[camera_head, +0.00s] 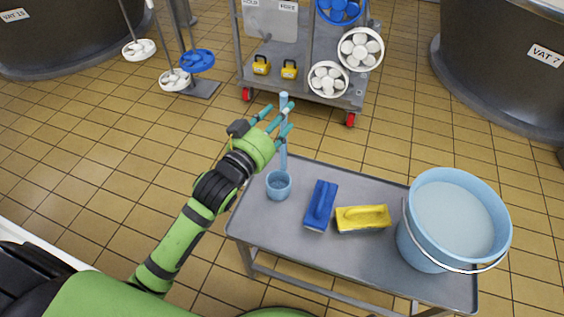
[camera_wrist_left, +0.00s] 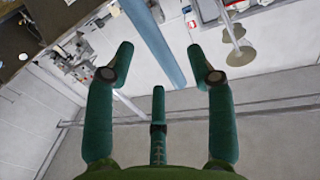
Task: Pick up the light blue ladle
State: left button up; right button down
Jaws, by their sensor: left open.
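The light blue ladle (camera_head: 278,186) stands at the left end of the grey cart top, its cup down and its long handle rising upward. My left gripper (camera_head: 279,116) is open, its teal fingers near the upper part of the handle. In the left wrist view the handle (camera_wrist_left: 155,42) runs down from the top edge and ends in the gap between the spread fingertips (camera_wrist_left: 165,68). No finger is visibly closed on it; I cannot tell whether any touches it. My right gripper is out of view.
The grey cart (camera_head: 270,232) also bears a blue scrubber (camera_head: 321,204), a yellow scrubber (camera_head: 363,218) and a light blue bucket (camera_head: 425,243). Behind stands a wheeled rack (camera_head: 310,90) with white and blue fan-like heads. Dark vats stand at both back corners.

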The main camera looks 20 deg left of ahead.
pick_arm(q)
jog(key=x, duration=0.3)
grip_shut()
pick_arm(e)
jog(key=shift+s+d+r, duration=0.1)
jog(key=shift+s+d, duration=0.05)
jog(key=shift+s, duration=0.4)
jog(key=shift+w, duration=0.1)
